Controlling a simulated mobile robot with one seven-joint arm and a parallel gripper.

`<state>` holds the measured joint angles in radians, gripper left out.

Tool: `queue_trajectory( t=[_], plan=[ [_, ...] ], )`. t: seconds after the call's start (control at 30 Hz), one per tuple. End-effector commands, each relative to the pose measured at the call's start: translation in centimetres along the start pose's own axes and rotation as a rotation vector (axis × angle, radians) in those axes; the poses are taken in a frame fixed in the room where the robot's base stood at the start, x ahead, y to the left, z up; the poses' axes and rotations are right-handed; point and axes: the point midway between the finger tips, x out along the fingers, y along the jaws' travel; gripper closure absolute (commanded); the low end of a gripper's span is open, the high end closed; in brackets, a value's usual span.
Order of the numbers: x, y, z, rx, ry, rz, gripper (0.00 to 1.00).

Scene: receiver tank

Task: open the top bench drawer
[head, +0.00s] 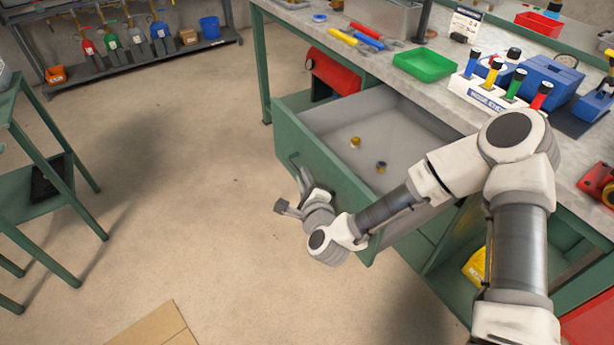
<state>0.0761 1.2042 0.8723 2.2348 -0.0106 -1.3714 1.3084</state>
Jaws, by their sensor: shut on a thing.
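The top bench drawer (323,160) is green-fronted with a grey inside, and it stands pulled well out from under the bench top. My gripper (300,184) is at the outer face of the drawer front, shut on the drawer handle (293,160). Only part of the handle shows, and the wrist hides most of the contact. My arm reaches across the right end of the drawer front.
The bench top (400,88) carries a green tray (425,64), screwdrivers, a white holder with coloured-handled tools (500,88) and a blue case. A green stand (50,165) is at left. A cardboard piece (155,328) lies on the floor. The floor left of the drawer is clear.

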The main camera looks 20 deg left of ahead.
Motion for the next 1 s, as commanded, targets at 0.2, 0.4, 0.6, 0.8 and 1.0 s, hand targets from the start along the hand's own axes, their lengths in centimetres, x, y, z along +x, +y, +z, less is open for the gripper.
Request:
queue_trajectory(
  t=[0.2,0.4,0.6,0.8,1.0],
  plan=[
    [0.1,-0.1,0.1,0.001,-0.003,-0.002,0.80],
    [0.1,-0.1,0.0,0.001,-0.001,-0.002,0.55],
    [0.0,-0.1,0.0,0.001,0.000,-0.001,0.55],
    [-1.3,-0.1,0.0,0.000,0.000,0.001,0.55],
    [-5.3,-0.1,0.1,0.001,0.000,0.004,0.55]
  ],
)
